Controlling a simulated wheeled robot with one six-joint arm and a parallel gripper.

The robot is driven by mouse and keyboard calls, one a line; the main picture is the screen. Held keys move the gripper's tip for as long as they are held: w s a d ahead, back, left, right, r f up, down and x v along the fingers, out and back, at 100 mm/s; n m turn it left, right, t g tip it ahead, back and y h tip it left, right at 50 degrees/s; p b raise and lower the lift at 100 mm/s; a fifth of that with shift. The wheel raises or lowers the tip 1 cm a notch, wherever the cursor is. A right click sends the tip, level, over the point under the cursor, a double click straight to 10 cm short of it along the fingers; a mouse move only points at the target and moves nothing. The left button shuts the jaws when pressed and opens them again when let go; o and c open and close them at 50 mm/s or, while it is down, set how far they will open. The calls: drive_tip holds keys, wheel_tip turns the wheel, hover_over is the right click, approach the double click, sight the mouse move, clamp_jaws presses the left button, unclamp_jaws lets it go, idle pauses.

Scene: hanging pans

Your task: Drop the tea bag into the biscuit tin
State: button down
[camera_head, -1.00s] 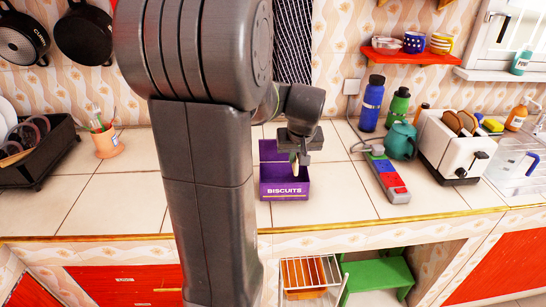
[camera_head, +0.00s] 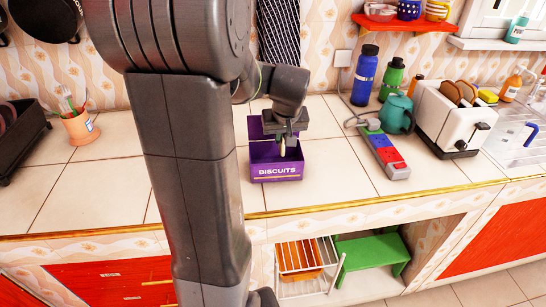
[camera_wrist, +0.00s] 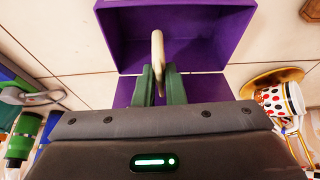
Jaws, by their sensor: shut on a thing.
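The purple biscuit tin (camera_head: 277,172) stands on the tiled counter with its lid open at the back. In the wrist view its open inside (camera_wrist: 215,40) lies in front of my gripper. My gripper (camera_head: 283,150) points down over the tin. In the wrist view the green fingers of my gripper (camera_wrist: 159,80) are shut on a pale, curved thing, taken as the tea bag (camera_wrist: 158,48). It shows over the tin's opening. I cannot tell whether it touches the tin.
A power strip (camera_head: 386,155), a teal teapot (camera_head: 397,113) and a white toaster (camera_head: 450,120) stand right of the tin. A cup of utensils (camera_head: 79,127) stands at left. A polka-dot cup (camera_wrist: 282,100) shows in the wrist view. The counter before the tin is clear.

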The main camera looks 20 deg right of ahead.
drive_tip(key=shift+f, duration=0.35)
drive_tip(key=c, duration=1.4)
unclamp_jaws()
drive_tip(key=shift+c, duration=0.2)
drive_tip(key=shift+r, duration=0.1)
drive_tip(key=v, duration=1.3)
drive_tip(key=shift+s+r, duration=0.15)
drive_tip(key=shift+r, duration=0.2)
